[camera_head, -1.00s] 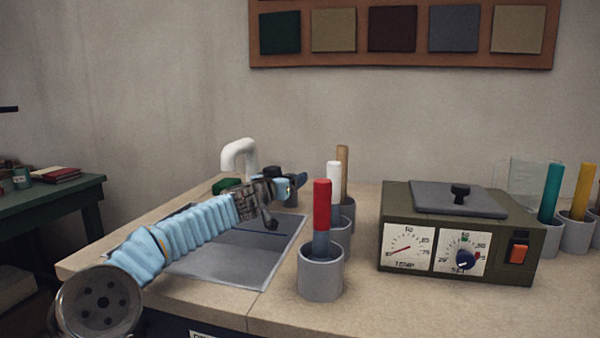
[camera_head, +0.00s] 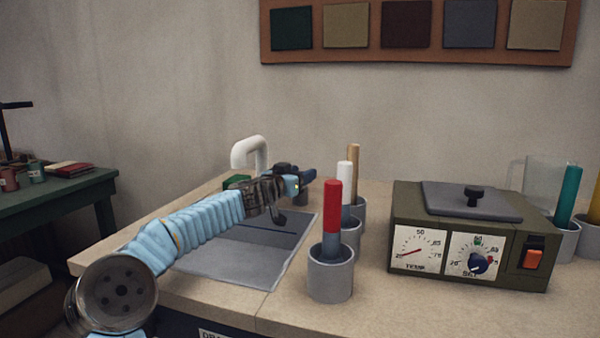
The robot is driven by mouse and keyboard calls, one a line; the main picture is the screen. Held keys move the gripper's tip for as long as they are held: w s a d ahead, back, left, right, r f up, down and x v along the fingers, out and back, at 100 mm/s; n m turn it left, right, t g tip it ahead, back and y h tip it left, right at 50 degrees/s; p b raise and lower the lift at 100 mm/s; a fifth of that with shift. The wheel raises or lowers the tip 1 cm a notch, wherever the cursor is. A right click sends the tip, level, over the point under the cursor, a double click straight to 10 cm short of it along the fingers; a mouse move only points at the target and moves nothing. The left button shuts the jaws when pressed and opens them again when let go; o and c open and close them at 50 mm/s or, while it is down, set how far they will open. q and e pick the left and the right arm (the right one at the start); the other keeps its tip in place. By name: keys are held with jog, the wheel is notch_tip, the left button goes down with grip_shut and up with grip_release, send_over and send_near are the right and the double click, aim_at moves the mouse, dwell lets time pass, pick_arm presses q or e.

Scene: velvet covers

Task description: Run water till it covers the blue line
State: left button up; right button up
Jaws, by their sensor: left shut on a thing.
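The sink (camera_head: 225,262) is a grey basin set in the beige counter. A thin dark line, bluish, runs along its far inner wall; I cannot make out any water in it. A white curved tap spout (camera_head: 250,146) rises behind the basin. My left arm reaches across the sink, and my left gripper (camera_head: 303,180) is at the far right corner, right of the spout. It is shut on a small part that the fingers and wrist mostly hide; a short grey post shows just below. My right gripper is out of view.
Grey cups with a red-topped stick (camera_head: 332,207), a white stick (camera_head: 345,175) and a tan stick (camera_head: 354,165) stand right of the sink. An olive heater box (camera_head: 470,240) with dials and an orange switch is further right. A green side table (camera_head: 60,197) is at left.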

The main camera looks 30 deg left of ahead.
pick_arm(q)
jog(key=shift+m+g+h+b, duration=0.35)
jog(key=shift+m+h, duration=1.05)
jog(key=shift+h, duration=0.7)
jog(key=o, duration=1)
jog(key=shift+c, duration=0.2)
jog(key=shift+s+a+f, duration=0.1)
jog(key=shift+s, duration=0.1)
jog(key=b+v, duration=0.8)
jog(key=v, duration=0.5)
jog(key=shift+s, duration=0.25)
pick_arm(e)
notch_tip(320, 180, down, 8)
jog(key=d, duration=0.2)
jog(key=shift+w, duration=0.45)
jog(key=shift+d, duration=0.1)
